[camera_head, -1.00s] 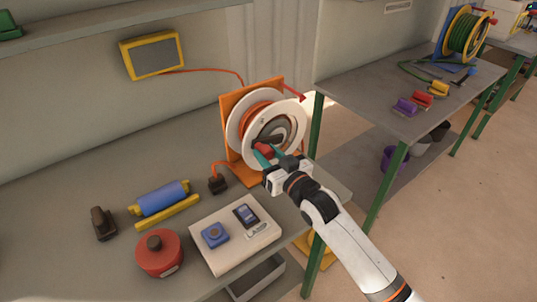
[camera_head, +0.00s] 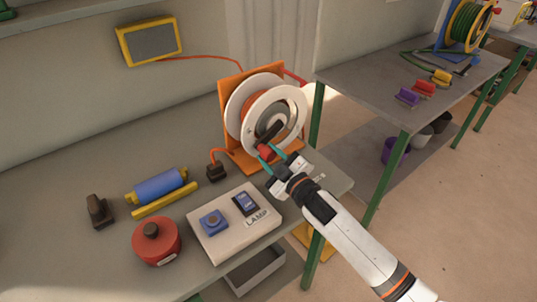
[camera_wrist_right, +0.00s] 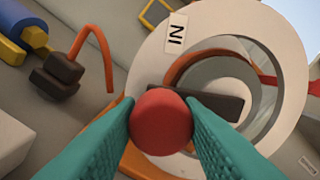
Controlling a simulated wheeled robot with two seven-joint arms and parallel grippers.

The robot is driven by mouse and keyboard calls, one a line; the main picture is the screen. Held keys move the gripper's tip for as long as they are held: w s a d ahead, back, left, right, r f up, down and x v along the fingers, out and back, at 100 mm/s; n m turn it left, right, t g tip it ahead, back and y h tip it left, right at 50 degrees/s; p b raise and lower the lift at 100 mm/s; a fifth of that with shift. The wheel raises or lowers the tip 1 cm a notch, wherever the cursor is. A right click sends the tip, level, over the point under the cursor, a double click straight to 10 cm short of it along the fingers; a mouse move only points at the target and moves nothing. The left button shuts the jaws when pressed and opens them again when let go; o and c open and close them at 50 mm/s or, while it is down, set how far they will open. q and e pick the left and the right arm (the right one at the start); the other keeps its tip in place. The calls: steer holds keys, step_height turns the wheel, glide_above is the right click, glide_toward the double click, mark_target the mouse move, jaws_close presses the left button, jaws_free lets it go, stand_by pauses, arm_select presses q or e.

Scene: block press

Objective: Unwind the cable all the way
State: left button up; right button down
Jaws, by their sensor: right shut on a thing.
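A white cable reel (camera_head: 284,104) with orange cable stands in an orange frame (camera_head: 232,90) on the near bench. Some orange cable shows between its discs; how much is hidden. A short orange cable end runs to a dark plug (camera_head: 215,172) on the bench. A dark crank arm (camera_head: 271,132) with a red knob (camera_head: 264,152) sits on the reel's front. My right gripper (camera_wrist_right: 160,122) is shut on the red knob, its teal fingers on either side in the wrist view. That view shows an "IN" label on the reel disc. My left gripper is not in view.
A panel with a blue button and "LAMP" label (camera_head: 236,222), a red round container (camera_head: 156,241), a blue roller (camera_head: 160,186) and a dark upright piece (camera_head: 99,211) share the bench. A yellow-framed screen (camera_head: 150,42) hangs behind. Another bench (camera_head: 380,100) stands at right.

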steer(key=n, duration=0.1)
steer(key=f+n, duration=0.1)
steer(key=d, duration=0.1)
steer(key=shift+w+f+n+b, duration=0.3)
steer(key=shift+f+n+b, duration=0.1)
steer(key=shift+w+d+f+n+b, duration=0.25)
steer(key=shift+d+f+n, duration=0.05)
steer(key=shift+n, duration=0.55)
steer(key=shift+w+d+f+n+b, duration=0.2)
steer(key=shift+d+f+n+b, duration=0.1)
steer(key=shift+n, duration=0.55)
steer(key=c, duration=1)
jaws_free()
steer(key=shift+o, duration=0.2)
steer(key=b+v, duration=0.1)
steer(key=v, duration=1)
steer(key=shift+w+d+f, duration=0.15)
steer(key=shift+s+d, duration=0.3)
steer(key=shift+s, duration=0.15)
